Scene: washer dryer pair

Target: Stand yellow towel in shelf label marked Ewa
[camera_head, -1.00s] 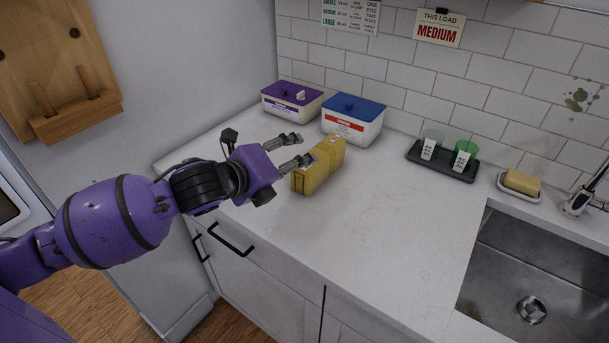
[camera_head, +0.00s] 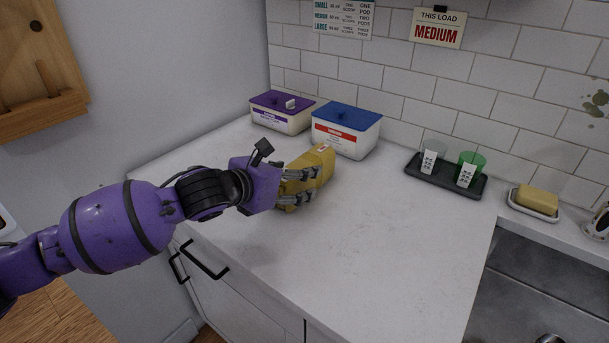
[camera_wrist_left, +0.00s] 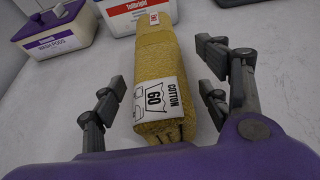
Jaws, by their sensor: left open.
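My left gripper (camera_head: 301,186) is at the towel's near end. My right gripper is not in view. No shelf label reading Ewa shows.
A purple-lidded box (camera_head: 282,110) and a blue-lidded box (camera_head: 346,130) stand behind the towel. A dark tray (camera_head: 445,178) with cups and a soap dish (camera_head: 534,203) are to the right, by the sink (camera_head: 530,290). The front middle of the counter (camera_head: 380,255) is clear.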

